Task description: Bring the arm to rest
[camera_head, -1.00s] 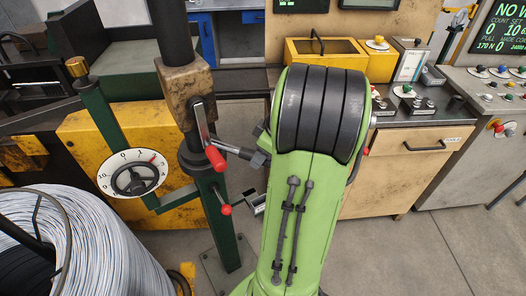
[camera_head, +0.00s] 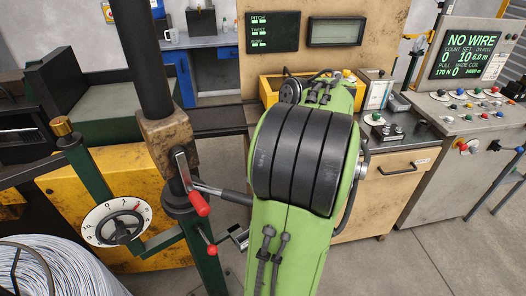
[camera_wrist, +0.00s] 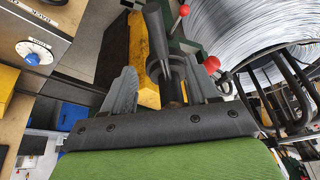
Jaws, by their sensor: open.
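My gripper (camera_wrist: 160,85) shows in the wrist view with its two grey fingers spread apart. A dark machine post with a rounded handle (camera_wrist: 155,35) appears between the fingers in the picture; I cannot tell how far beyond them it is, and nothing is clearly held. In the head view my green arm with its black ribbed joint rises through the middle, and my gripper is hidden there.
Left of my arm stands a dark post with a red-tipped lever (camera_head: 198,203) and a dial (camera_head: 113,222). A wire coil (camera_head: 52,270) is at the lower left. A wooden cabinet (camera_head: 385,190) and control console (camera_head: 462,125) stand right. Open floor lies at lower right.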

